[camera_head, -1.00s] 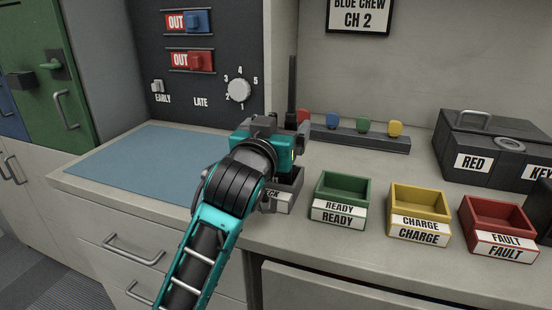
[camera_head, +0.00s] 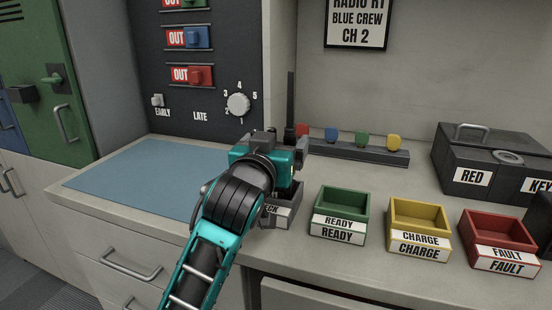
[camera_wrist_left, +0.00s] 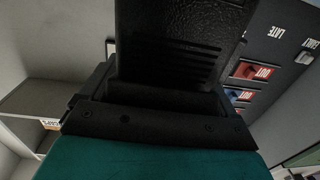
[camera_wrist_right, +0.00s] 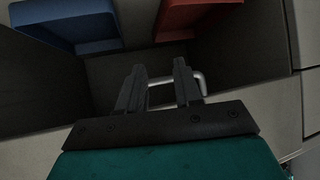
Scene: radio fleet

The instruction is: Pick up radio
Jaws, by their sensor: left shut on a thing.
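The radio shows in the head view as a tall black antenna (camera_head: 290,97) rising behind my left gripper (camera_head: 298,150); its body is mostly hidden by the gripper and arm. In the left wrist view the radio's textured black body with slots (camera_wrist_left: 180,40) fills the top centre. My left gripper is shut on it, above the grey tray whose label is partly covered (camera_head: 283,214). My right gripper (camera_wrist_right: 158,75) shows only in its wrist view, with its two fingers apart and nothing between them.
A green READY tray (camera_head: 340,221), yellow CHARGE tray (camera_head: 418,237) and red FAULT tray (camera_head: 500,254) line the counter's front. A rack with coloured tabs (camera_head: 360,150) stands behind. A dark box (camera_head: 480,150) is at right. The blue mat (camera_head: 140,178) is bare.

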